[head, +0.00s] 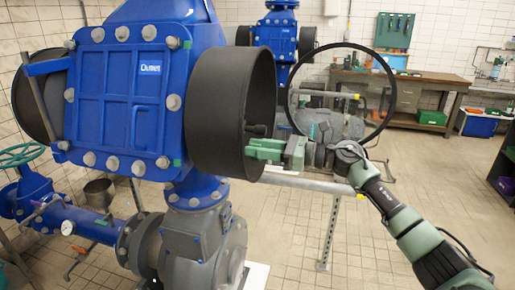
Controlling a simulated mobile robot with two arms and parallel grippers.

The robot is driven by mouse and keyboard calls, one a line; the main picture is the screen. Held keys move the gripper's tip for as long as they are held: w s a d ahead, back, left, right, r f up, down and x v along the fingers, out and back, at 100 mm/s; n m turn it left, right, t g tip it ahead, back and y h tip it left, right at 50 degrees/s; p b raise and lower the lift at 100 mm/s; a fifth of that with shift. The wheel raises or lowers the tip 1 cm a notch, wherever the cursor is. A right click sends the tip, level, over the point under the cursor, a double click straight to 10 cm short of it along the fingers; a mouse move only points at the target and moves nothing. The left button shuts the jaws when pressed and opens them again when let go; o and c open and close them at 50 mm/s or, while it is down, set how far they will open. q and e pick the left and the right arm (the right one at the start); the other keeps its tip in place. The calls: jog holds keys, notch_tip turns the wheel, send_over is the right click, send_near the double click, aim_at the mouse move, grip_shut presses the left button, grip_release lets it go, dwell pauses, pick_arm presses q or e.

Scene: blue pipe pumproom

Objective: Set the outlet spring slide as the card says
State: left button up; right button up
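My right gripper (262,149) reaches in from the lower right. Its green fingers are at the open rim of the black drum on the right side of the large blue housing (118,95). Whether they touch anything or are open cannot be told; the drum's dark inside hides what is beyond them. A short dark knob-like part (256,130) shows just above the fingers. I cannot make out which part is the outlet spring slide, and I see no readable card. My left gripper is not in view.
A thin black hoop (392,82) stands behind my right wrist. A grey horizontal rail (305,183) on a post runs below the gripper. A round gauge (67,227) and green handwheel (20,155) are at left.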

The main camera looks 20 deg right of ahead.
jog(key=shift+s+d+f, duration=0.1)
jog(key=shift+s+d, duration=0.15)
jog(key=b+v, duration=0.3)
jog(key=v, duration=0.4)
jog(key=shift+b, duration=0.3)
jog(key=shift+d, duration=0.15)
